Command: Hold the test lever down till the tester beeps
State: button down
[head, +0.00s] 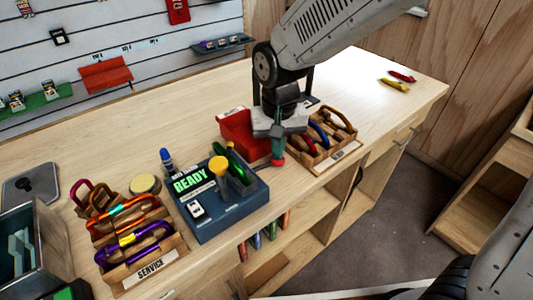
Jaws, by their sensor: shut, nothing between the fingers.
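The tester (232,222) is a dark blue box on the bench with a lit screen reading READY (190,182) in green. A post with a yellow round top (218,164) stands on it, probably the test lever. It appears raised. A green carabiner-like piece (236,160) is beside the post, partly overlapped by it. My gripper (277,160) points down to the right of the tester, above or beside the red box. Its fingers look shut with nothing between them, and it appears apart from the yellow-topped post.
A wooden SERVICE tray (150,268) of coloured carabiners stands left of the tester. A red box (238,130) is behind my gripper, and another wooden tray (343,152) with carabiners lies right. A blue-capped marker (166,158) stands behind the tester. The bench's far right is mostly clear.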

jog(key=shift+r, duration=0.1)
notch_tip(320, 180, up, 9)
jog(key=shift+r, duration=0.15)
dwell(0.8)
dwell(0.4)
jog(key=s+d+r+t, duration=0.1)
jog(key=s+d+r, duration=0.2)
jog(key=s+d, duration=1.6)
jog(key=shift+s+d+m, duration=0.25)
jog(key=shift+d+m, duration=0.15)
jog(key=shift+d, duration=0.5)
